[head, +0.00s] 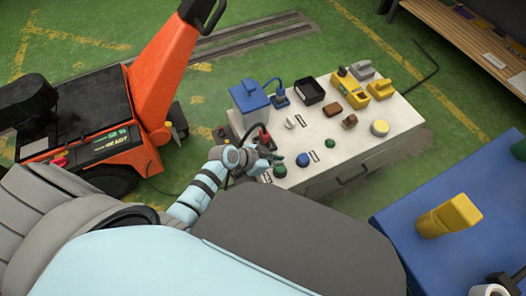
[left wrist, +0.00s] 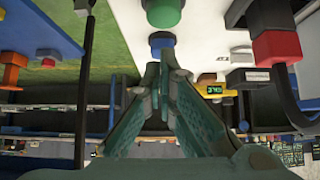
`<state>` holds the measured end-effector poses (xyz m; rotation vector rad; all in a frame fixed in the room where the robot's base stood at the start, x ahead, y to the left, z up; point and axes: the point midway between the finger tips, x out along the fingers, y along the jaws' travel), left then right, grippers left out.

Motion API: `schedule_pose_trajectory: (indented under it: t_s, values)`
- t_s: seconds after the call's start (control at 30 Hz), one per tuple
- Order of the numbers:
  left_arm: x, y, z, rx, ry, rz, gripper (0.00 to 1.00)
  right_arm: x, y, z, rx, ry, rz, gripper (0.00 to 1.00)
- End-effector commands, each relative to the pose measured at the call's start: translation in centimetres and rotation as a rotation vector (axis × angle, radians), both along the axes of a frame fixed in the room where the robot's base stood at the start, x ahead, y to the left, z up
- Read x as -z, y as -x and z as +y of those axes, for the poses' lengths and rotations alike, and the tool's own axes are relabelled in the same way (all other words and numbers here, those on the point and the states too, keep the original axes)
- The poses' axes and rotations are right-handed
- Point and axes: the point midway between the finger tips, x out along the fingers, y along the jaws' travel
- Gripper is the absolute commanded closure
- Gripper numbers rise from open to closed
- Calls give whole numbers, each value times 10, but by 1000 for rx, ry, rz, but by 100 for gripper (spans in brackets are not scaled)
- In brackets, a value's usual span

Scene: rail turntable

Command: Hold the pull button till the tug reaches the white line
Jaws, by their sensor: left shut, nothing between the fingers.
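The orange tug (head: 160,75) with a black deck stands on the green floor at the left. A white control table (head: 355,140) carries round buttons: a green one (head: 280,171), a blue one (head: 303,159) and another green one (head: 330,143). I cannot read which is the pull button. My left gripper (head: 278,157) is shut and empty at the table's near-left corner. In the left wrist view its fingertips (left wrist: 155,72) point at the blue button (left wrist: 162,41); contact cannot be told. A green button (left wrist: 163,12) lies beyond it. I cannot make out the white line. My right gripper is out of view.
A blue box (head: 250,97) and a red plug (head: 264,138) with a dark cable are close to the left gripper. Yellow blocks (head: 352,90) stand at the table's back. A blue table (head: 450,250) with a yellow object is at right. Floor rails (head: 250,40) run behind.

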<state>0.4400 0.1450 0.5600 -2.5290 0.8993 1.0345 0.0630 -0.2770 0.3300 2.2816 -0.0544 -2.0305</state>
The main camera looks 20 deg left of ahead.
Motion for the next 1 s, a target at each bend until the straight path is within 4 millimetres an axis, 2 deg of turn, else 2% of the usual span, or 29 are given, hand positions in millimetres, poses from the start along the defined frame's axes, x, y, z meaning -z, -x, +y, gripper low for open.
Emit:
schedule_pose_trajectory:
  t_s: [0.03, 0.17, 0.37, 1.0]
  values:
    - [-13, 7, 6, 0, -2, 0, 100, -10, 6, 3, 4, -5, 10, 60]
    - [-34, 23, 20, 1, -1, -2, 100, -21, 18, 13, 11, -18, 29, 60]
    - [-55, 39, 32, 3, 1, -3, 100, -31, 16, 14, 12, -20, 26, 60]
    - [-58, 42, 35, 3, 3, -6, 100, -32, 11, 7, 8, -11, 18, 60]
